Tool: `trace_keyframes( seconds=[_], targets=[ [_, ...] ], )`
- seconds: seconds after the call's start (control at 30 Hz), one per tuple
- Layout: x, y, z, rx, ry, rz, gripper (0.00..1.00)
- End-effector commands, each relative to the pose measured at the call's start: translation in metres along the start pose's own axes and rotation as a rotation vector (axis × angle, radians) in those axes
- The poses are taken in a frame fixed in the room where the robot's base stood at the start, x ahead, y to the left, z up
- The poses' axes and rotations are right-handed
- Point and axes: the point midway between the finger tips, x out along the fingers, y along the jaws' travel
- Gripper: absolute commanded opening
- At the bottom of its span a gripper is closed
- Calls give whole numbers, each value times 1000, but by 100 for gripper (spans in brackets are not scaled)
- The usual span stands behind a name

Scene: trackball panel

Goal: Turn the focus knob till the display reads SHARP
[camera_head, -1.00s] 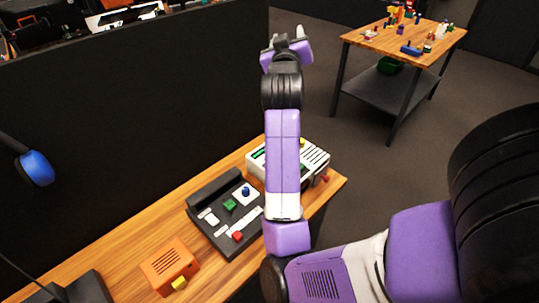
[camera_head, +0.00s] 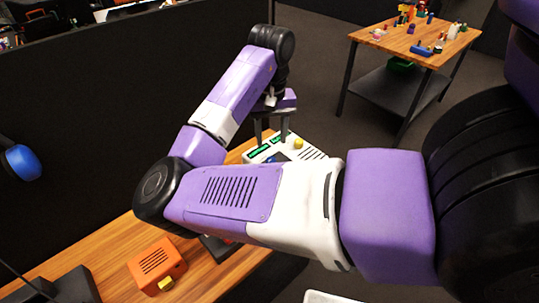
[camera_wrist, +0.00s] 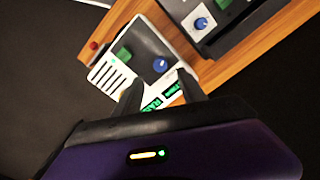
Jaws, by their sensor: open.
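The white panel unit (camera_head: 313,154) stands on the wooden bench, partly hidden behind my arm in the head view. It also shows in the wrist view (camera_wrist: 110,78), with a blue knob (camera_wrist: 160,64), a green control (camera_wrist: 123,54) and lit green displays (camera_wrist: 170,88). The display text is only partly visible and I cannot read SHARP on it. A yellow knob (camera_head: 298,143) shows on the unit in the head view. No label tells which knob is focus. My gripper (camera_head: 271,143) is open above the display side of the unit, fingers pointing down, with nothing held.
A dark control panel (camera_wrist: 238,25) with another blue knob (camera_wrist: 200,22) sits beside the unit. An orange box (camera_head: 156,264) stands at the bench's near left. A dark partition (camera_head: 90,120) rises behind the bench. A second table (camera_head: 400,42) stands apart at the back right.

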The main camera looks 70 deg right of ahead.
Motion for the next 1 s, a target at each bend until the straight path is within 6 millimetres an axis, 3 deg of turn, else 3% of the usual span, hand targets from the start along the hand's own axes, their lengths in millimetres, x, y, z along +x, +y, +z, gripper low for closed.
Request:
trace_keyframes(
  seconds=[0.6,0.97,1.0],
  targets=[
    [72,-1,1,-16,-3,-4,48],
    [78,-1,1,-15,-1,-3,48],
    [78,-1,1,-15,-1,-3,40]
  ],
)
